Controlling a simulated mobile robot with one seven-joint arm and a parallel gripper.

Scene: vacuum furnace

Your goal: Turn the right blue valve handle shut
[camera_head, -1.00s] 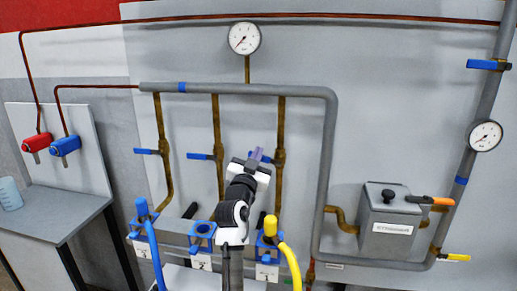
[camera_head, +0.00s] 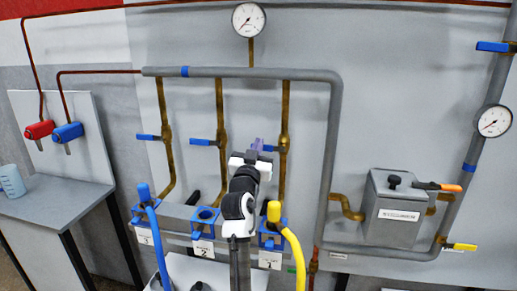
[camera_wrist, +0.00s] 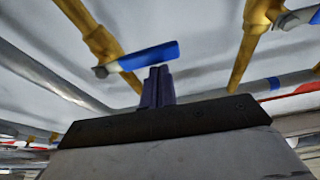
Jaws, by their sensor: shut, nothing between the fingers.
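Three blue lever handles sit on brass pipes in the head view. The right blue valve handle (camera_head: 268,148) points left from its brass pipe (camera_head: 284,140), roughly level, and is partly hidden by my gripper. My gripper (camera_head: 257,145) has its purple fingers shut and empty, at the handle's left end. In the wrist view the same handle (camera_wrist: 145,56) lies just beyond my fingertips (camera_wrist: 158,72); I cannot tell whether they touch. The middle handle (camera_head: 203,142) and left handle (camera_head: 148,137) also point left.
Below stand blue clamps (camera_head: 207,216), a blue hose (camera_head: 158,245) and a yellow hose (camera_head: 293,250), close to my arm. A grey pipe (camera_head: 332,150) runs down at right to a grey box (camera_head: 395,205). Another blue handle (camera_head: 494,47) is at far right.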

